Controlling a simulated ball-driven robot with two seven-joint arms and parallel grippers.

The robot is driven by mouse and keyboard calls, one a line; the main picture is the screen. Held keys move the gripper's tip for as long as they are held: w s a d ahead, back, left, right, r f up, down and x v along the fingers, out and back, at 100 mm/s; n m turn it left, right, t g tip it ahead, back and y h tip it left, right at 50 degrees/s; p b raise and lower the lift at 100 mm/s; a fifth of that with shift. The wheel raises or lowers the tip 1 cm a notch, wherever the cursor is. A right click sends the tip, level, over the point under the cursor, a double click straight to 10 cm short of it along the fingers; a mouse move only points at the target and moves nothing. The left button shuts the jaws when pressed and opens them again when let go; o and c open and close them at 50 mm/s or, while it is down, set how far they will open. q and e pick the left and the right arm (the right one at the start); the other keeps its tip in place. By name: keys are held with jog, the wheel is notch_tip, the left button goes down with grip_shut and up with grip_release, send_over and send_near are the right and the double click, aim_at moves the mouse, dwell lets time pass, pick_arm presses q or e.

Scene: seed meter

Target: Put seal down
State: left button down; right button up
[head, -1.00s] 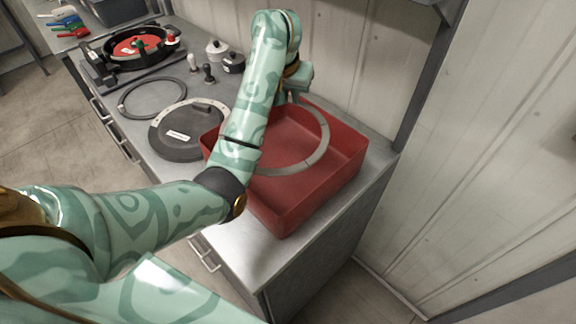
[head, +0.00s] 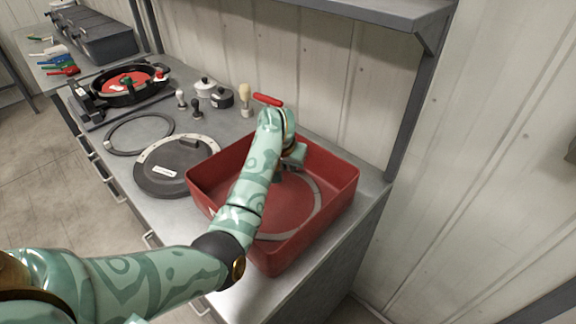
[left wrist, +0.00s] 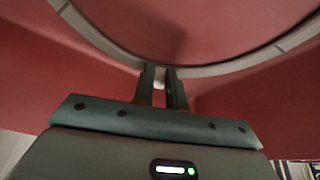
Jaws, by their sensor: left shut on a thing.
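The seal is a large thin grey ring (head: 319,200) inside the red bin (head: 346,187) at the right end of the bench. My left gripper (head: 292,163) reaches down into the bin and is shut on the ring's rim. In the left wrist view, the two fingers (left wrist: 164,82) pinch the seal (left wrist: 215,68), which curves across the top against the red bin floor. The ring looks low in the bin; I cannot tell whether it touches the floor. My forearm hides its left part. My right gripper is not in view.
A dark round lid (head: 176,168) with a pale rim lies left of the bin. A dark ring (head: 139,132), small knobs, pots and a brush (head: 245,99) sit behind it. A red-and-black seed meter (head: 126,85) stands farther back. The wall shelf (head: 390,14) overhangs.

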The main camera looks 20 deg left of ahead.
pick_arm(q)
jog(key=shift+f, duration=0.1)
jog(key=c, duration=1.4)
grip_release()
jog(key=shift+r, duration=0.4)
jog(key=p+v, duration=0.3)
jog(key=v, duration=0.8)
jog(key=shift+s+r+p, duration=0.25)
jog(key=shift+p, duration=0.15)
